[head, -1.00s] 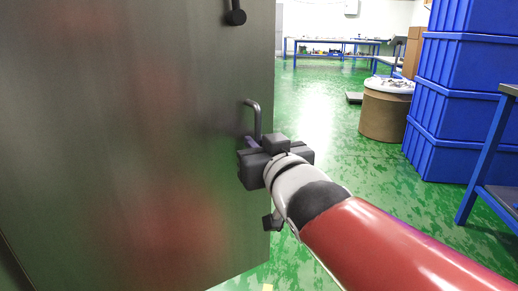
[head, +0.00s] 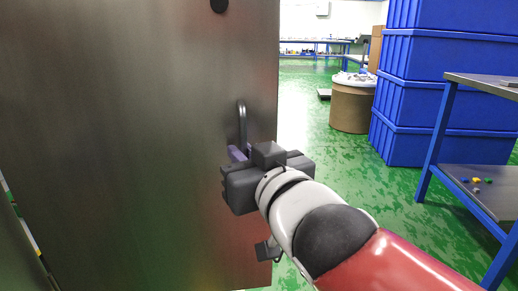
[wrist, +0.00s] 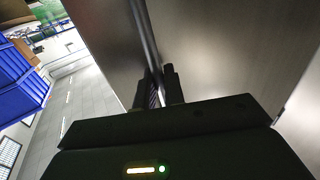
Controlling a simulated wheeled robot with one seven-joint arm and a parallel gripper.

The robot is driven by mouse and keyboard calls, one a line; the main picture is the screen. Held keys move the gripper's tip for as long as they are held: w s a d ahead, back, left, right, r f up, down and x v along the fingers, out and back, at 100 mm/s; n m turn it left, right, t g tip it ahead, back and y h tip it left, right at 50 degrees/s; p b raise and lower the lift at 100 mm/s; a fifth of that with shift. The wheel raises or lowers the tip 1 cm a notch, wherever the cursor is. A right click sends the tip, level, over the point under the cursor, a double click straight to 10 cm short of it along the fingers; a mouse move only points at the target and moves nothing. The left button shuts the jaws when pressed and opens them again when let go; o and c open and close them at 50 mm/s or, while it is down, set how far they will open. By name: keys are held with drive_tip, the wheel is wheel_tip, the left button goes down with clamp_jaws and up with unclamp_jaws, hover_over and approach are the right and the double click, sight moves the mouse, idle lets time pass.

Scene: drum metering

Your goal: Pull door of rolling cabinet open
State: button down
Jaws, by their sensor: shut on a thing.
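The cabinet door (head: 130,150) is a large dark metal panel filling the left of the head view. In the wrist view the handle (wrist: 146,35) runs down between the two fingers (wrist: 158,90). A gap at the door's left side in the head view shows small coloured items (head: 22,218), too small to name. The handle's lower end is hidden by my gripper.
Stacked blue crates (head: 440,85) stand at the right. A metal table with blue legs (head: 485,185) is at the right edge, with small coloured pieces on its lower shelf. A brown drum (head: 352,105) stands further back.

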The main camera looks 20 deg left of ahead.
drive_tip(key=shift+s+d, duration=0.2)
drive_tip(key=shift+s, duration=0.5)
drive_tip(key=c, duration=1.6)
unclamp_jaws()
drive_tip(key=shift+c, duration=0.2)
drive_tip(key=v, duration=0.7)
drive_tip(key=shift+s+d+p, duration=0.25)
drive_tip(key=shift+s+p, duration=0.05)
drive_tip(key=shift+p, duration=0.05)
drive_tip(key=shift+w+d, duration=0.1)
